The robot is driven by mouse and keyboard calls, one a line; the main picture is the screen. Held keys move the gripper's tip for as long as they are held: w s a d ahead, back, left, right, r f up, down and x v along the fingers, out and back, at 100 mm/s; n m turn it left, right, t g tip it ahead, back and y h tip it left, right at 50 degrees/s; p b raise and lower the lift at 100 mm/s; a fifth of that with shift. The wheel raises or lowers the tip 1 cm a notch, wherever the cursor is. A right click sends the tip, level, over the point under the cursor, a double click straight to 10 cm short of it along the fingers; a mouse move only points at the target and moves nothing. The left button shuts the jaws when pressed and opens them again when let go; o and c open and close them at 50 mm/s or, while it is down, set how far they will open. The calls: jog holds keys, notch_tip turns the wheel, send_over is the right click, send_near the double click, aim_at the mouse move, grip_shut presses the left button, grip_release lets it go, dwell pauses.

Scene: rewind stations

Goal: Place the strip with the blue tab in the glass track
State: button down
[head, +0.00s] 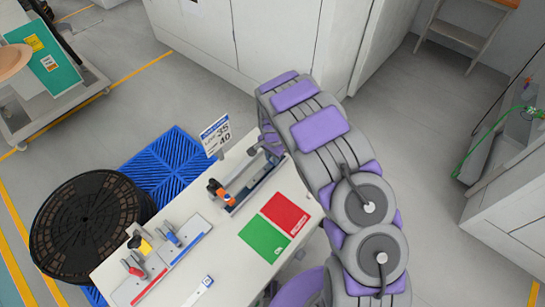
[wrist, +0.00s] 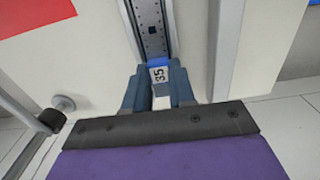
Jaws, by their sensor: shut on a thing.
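In the wrist view my gripper (wrist: 160,88) is shut on the blue tab (wrist: 159,62), which has a label reading 35. A grey strip (wrist: 152,28) with small dark marks runs away from the tab, between two pale rails of a track (wrist: 131,22). I cannot tell whether the strip rests in the track or is just above it.
A sign (head: 215,135) reads 35 and 40. A blue pallet (head: 168,165) and a black reel (head: 85,225) stand left.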

jog(key=shift+d+f, duration=0.1)
jog(key=shift+f, duration=0.45)
jog(key=shift+s, duration=0.1)
jog(key=c, duration=1.3)
grip_release()
jog(key=o, duration=0.4)
jog(key=shift+f, duration=0.2)
jog(key=shift+c, duration=0.2)
jog(key=shift+s, duration=0.1)
jog(key=shift+s+d+f, duration=0.1)
jog(key=shift+s, duration=0.05)
notch_tip(320, 180, up, 14)
jog(key=p, duration=0.1)
jog(key=shift+w+p, duration=0.3)
jog(key=shift+w, duration=0.05)
